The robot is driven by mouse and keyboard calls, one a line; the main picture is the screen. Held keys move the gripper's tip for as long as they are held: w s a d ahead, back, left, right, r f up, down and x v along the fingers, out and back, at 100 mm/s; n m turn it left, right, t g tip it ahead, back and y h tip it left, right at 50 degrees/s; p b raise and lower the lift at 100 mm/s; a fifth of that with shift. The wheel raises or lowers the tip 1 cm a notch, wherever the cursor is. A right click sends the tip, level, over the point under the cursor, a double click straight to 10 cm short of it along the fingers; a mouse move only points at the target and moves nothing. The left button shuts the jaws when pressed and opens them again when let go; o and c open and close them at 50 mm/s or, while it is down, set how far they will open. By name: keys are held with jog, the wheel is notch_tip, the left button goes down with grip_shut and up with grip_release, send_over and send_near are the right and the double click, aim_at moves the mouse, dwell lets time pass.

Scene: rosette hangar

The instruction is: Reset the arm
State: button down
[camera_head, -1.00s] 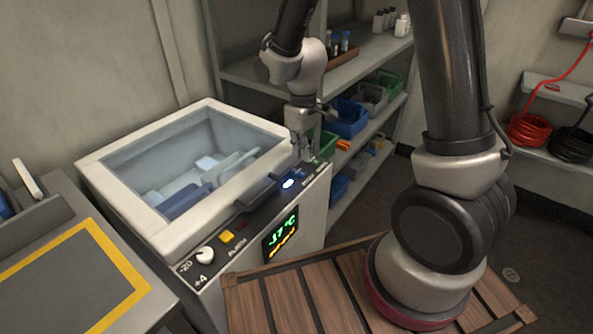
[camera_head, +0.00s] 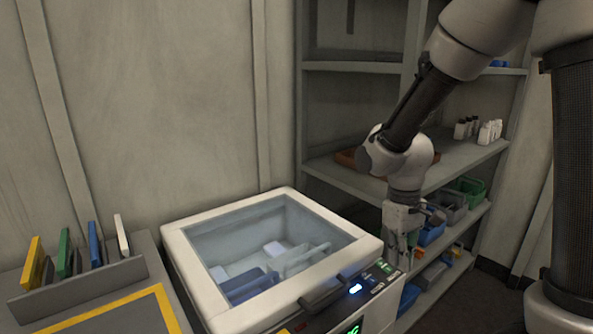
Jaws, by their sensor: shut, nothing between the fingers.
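My gripper (camera_head: 402,245) hangs pointing down at the front right corner of a white chest freezer (camera_head: 186,262), near its control panel. Its fingers are small in the picture and look shut, with nothing held. I cannot tell whether they touch the freezer. My arm reaches in from the upper right, bent at the wrist. The freezer's glass lid (camera_head: 310,226) looks closed, and blue and pale items show dimly through it. A dark handle (camera_head: 327,292) is at the lid's front edge.
Shelves (camera_head: 360,172) with white bottles (camera_head: 489,131), a blue bin (camera_head: 432,232) and a green bin (camera_head: 469,190) stand behind my arm. At left, a grey counter with a yellow border (camera_head: 165,308) carries a rack (camera_head: 72,296) of coloured panels. The wall closes off the back.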

jog(key=s+d+r+m+t, duration=0.2)
jog(key=s+d+r, duration=0.3)
jog(key=r, duration=0.4)
jog(key=s+d+r+m+t, duration=0.3)
jog(key=s+d+r+t, duration=0.1)
jog(key=s+d+r, duration=0.2)
notch_tip(320, 180, up, 3)
jog(key=shift+s+d+f+y, duration=0.15)
jog(key=shift+s+d+y, duration=0.15)
jog(key=shift+s, duration=0.45)
jog(key=w+a+f+m+g, duration=0.2)
jog(key=w+a+f+m, duration=0.3)
jog(key=w, duration=0.6)
jog(key=w+a+f+m+g, duration=0.2)
jog(key=w+a+f+m, duration=0.4)
jog(key=w, duration=0.5)
jog(key=a+f, duration=0.2)
jog(key=a, duration=0.1)
jog(key=shift+w+a+f, duration=0.15)
jog(key=shift+a+f, duration=0.2)
